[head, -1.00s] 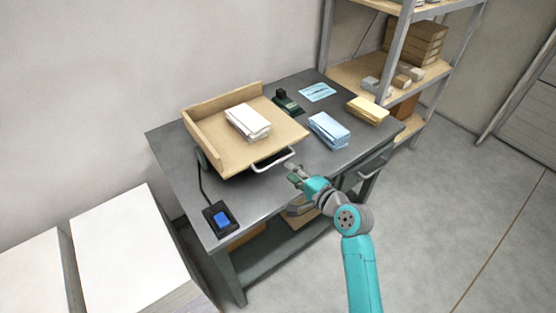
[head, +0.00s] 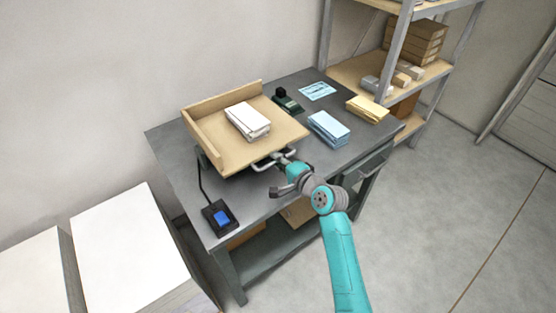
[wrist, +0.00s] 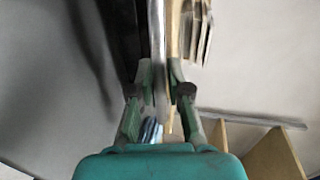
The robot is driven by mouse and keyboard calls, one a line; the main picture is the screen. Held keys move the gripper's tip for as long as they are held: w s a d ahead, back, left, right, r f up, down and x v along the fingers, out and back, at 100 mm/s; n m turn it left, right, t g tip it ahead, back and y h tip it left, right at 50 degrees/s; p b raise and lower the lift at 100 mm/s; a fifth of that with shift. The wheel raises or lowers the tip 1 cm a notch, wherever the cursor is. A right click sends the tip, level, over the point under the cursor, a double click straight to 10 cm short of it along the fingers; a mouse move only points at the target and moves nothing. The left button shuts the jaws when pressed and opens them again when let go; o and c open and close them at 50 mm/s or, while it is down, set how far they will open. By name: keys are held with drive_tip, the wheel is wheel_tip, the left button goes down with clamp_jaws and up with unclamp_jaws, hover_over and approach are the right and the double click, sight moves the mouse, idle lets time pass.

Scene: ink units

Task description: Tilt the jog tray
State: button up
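The jog tray (head: 225,160) is a tan board with raised walls at its left and back, on the grey workbench. A metal loop handle (head: 262,163) sticks out at its front edge. A white paper stack (head: 248,122) lies on the tray. My gripper (head: 283,160) is at the right part of the handle. In the wrist view, a grey bar of the handle (wrist: 157,35) runs between the fingertips (wrist: 160,78), with one finger close on each side. I cannot tell whether they press on it.
A black box with a blue button (head: 221,217) is at the bench's left front. Blue paper (head: 329,128), yellow paper (head: 367,109), a light-blue sheet (head: 317,91) and a small dark green device (head: 287,101) lie right of the tray. A shelf (head: 350,75) stands behind right.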

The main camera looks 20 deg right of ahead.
clamp_jaws()
drive_tip(key=shift+w+a+r, duration=0.1)
drive_tip(key=shift+w+r, duration=0.15)
drive_tip(key=shift+r, duration=1)
drive_tip(key=shift+w+a+r, duration=0.1)
drive_tip(key=shift+w+r, duration=0.1)
drive_tip(key=shift+r, duration=1)
drive_tip(key=o, duration=0.6)
unclamp_jaws()
drive_tip(key=shift+o, duration=0.2)
drive_tip(key=v, duration=1.2)
drive_tip(key=shift+f, duration=0.1)
